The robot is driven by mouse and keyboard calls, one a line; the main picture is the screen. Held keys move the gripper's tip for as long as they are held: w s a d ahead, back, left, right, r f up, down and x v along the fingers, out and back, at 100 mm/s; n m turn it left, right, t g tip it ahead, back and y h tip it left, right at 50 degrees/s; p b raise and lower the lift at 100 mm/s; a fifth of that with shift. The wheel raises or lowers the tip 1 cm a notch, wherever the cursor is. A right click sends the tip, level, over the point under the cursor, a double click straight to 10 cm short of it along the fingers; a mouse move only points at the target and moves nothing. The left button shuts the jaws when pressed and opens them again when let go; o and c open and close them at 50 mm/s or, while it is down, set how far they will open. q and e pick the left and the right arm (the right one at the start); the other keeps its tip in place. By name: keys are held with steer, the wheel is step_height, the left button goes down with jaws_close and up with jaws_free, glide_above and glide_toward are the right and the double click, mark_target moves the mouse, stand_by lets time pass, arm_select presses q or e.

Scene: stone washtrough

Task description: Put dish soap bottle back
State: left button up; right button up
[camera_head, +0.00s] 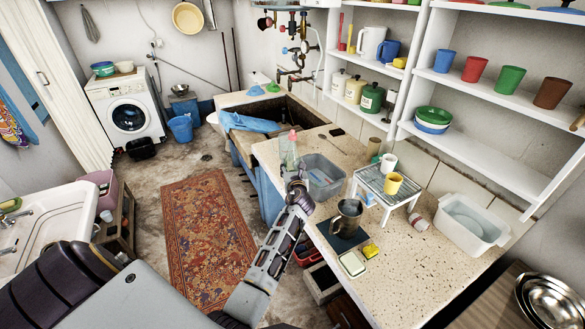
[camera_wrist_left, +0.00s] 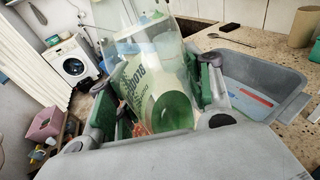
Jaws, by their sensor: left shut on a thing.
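The dish soap bottle (camera_head: 291,152) is clear with a reddish cap and stands about upright at the left edge of the stone counter in the head view. My left gripper (camera_head: 296,182) is shut on it, low on its body. In the left wrist view the bottle (camera_wrist_left: 152,85) shows a pale label with green print, between the two fingers of the left gripper (camera_wrist_left: 165,92). The bottle's base is hidden, so I cannot tell whether it touches the counter. My right gripper is not in view.
A grey basin (camera_head: 324,180) stands just right of the bottle. Beyond are the stone trough (camera_head: 290,112) and a blue cloth (camera_head: 248,123). A white rack (camera_head: 385,187) with cups, a metal pitcher (camera_head: 347,217) and a white tub (camera_head: 470,226) stand on the counter. The front right counter is clear.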

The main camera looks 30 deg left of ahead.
arm_select(q)
steer(key=shift+s, duration=0.35)
steer(key=shift+s+d+r, duration=0.15)
steer(key=shift+r, duration=0.1)
steer(key=shift+w+d+r+m+h, duration=0.1)
steer(key=shift+w+d+m+h, duration=0.2)
steer(key=shift+w, duration=0.2)
steer(key=shift+w+d+r+t, duration=0.2)
steer(key=shift+d+r+t, duration=0.1)
steer(key=shift+r+t, duration=0.1)
steer(key=shift+d+r+m+t+h, duration=0.55)
steer(key=shift+d+r+m+h, duration=0.7)
steer(key=shift+d+r, duration=1.65)
steer(key=shift+d+r+m+t+h, duration=0.55)
steer(key=shift+d+r+m+h, duration=0.75)
steer(key=shift+r, duration=2.8)
steer(key=s+d+f+h, duration=0.3)
steer(key=s+d, duration=0.3)
steer(key=d, duration=0.1)
steer(key=s+d+f+m, duration=0.1)
steer(key=s+f, duration=0.6)
steer(key=f, duration=0.3)
steer(key=s+d+f+m+h+b, duration=0.1)
steer(key=s+d+f, duration=0.1)
steer(key=s+f, duration=0.6)
step_height(320, 180, down, 4)
steer(key=shift+d+r, duration=0.15)
steer(key=shift+r, duration=0.1)
